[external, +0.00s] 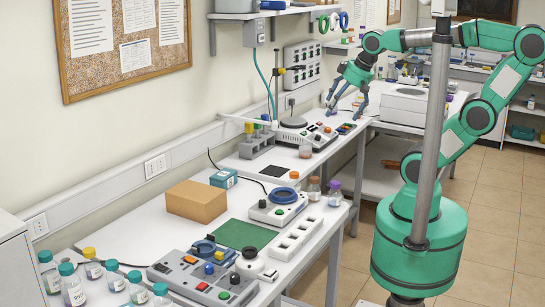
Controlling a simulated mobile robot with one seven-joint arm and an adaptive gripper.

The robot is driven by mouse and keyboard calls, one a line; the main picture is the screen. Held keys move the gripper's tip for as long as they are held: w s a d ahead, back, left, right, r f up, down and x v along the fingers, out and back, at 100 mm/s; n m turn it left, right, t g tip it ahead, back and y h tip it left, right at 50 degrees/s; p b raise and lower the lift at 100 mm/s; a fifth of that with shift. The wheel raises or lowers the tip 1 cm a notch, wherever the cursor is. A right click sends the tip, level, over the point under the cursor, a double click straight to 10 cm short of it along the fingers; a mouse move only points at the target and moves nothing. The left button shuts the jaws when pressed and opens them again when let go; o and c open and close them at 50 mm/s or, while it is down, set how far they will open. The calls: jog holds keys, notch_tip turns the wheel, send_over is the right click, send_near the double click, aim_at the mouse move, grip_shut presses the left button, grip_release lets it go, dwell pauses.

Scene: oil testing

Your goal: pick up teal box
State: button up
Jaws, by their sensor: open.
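The teal box (224,178) is small, with a pale label on its side. It sits on the white bench (150,225) in the external view, just behind the brown cardboard box (197,200) and near the wall. My gripper (345,109) is open and points downward. It is well to the right of and farther back than the teal box, over the far part of the bench. No object shows between its fingers.
A hot-plate device (306,131) and a small colourful tray (346,128) lie below my gripper. A grey tube rack (257,145), a blue-ringed instrument (279,206) and a green mat (238,234) surround the teal box's area. Several capped bottles stand at the front left.

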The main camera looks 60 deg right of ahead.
jog(key=w+r+m+g+p, duration=0.1)
jog(key=w+r+m+p, duration=0.1)
jog(key=w, duration=0.6)
jog(key=w+r+m+g+p, duration=0.1)
jog(key=w+r+m+p, duration=0.15)
jog(key=w, duration=0.55)
jog(key=m+g+p, duration=0.3)
jog(key=m+p, duration=0.6)
jog(key=m, duration=0.3)
send_over(226, 174)
notch_tip(226, 174, down, 27)
jog(key=shift+a+f, duration=0.2)
jog(key=shift+f, duration=0.2)
notch_tip(226, 174, down, 8)
jog(key=shift+f+p, duration=0.25)
jog(key=shift+p, duration=0.15)
jog(key=shift+s+f, duration=0.1)
jog(key=shift+f, duration=0.05)
